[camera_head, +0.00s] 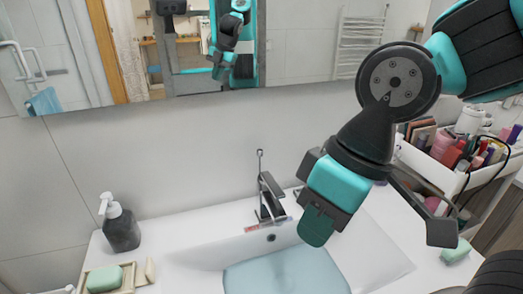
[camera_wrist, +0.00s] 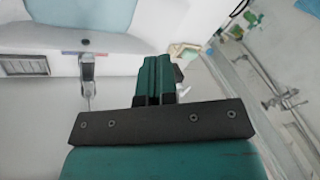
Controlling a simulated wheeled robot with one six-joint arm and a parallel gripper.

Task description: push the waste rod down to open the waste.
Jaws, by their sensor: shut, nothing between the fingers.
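The waste rod (camera_head: 260,165) is a thin upright rod with a small knob, standing behind the dark metal faucet (camera_head: 270,186) at the back of the sink. The rod stands tall, its knob above the faucet. The white basin (camera_head: 190,257) holds bluish water (camera_head: 285,272). My gripper (camera_head: 315,230) is shut and empty, to the right of and in front of the faucet, apart from the rod. In the wrist view the shut fingers (camera_wrist: 154,62) point up the picture, with the faucet (camera_wrist: 87,68) to their left.
A dark soap dispenser (camera_head: 121,230) and a dish with green soap (camera_head: 104,278) stand left of the basin. A white cart (camera_head: 438,166) full of cosmetics is at the right. A mirror (camera_head: 200,85) hangs on the wall above the sink.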

